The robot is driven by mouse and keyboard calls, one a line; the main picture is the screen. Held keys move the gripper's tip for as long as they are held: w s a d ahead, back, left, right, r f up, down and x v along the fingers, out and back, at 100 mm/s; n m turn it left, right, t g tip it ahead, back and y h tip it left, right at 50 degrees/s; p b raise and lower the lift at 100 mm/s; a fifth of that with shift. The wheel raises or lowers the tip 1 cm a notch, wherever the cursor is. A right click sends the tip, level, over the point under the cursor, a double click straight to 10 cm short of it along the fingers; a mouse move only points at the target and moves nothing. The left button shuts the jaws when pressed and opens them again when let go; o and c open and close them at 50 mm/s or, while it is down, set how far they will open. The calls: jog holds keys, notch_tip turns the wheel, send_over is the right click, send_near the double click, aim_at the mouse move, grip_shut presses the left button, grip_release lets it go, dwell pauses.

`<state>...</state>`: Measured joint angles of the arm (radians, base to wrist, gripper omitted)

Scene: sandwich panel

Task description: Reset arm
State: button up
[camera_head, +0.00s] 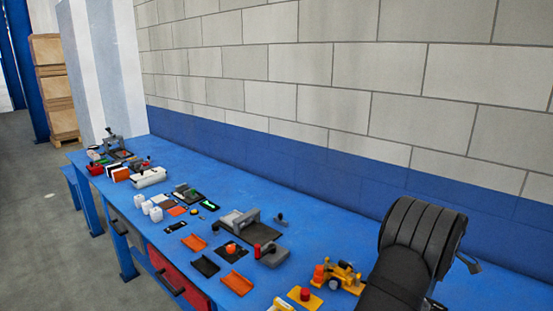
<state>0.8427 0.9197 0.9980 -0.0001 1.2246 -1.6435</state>
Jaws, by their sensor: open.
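My arm (415,240) shows as a dark, ribbed, bent sleeve at the lower right, above the blue bench (340,218). It hides part of the bench behind it. My gripper cannot be made out in this view. A small dark grey piece (468,262) sticks out just right of the arm, and I cannot tell what it belongs to.
A yellow device (338,275) and a yellow plate with a red button (304,296) lie close left of my arm. A grey fixture (240,222), orange trays (236,283) and white containers (156,214) stand farther left. A block wall (330,80) runs behind the bench.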

notch_tip(320, 180, down, 8)
jog(key=shift+f, duration=0.1)
dwell(0.5)
notch_tip(320, 180, up, 17)
notch_tip(320, 180, down, 17)
jog(key=shift+f, duration=0.1)
jog(key=m, duration=0.8)
jog(key=shift+m, duration=0.3)
jog(key=m, duration=0.4)
jog(key=shift+m, duration=2.2)
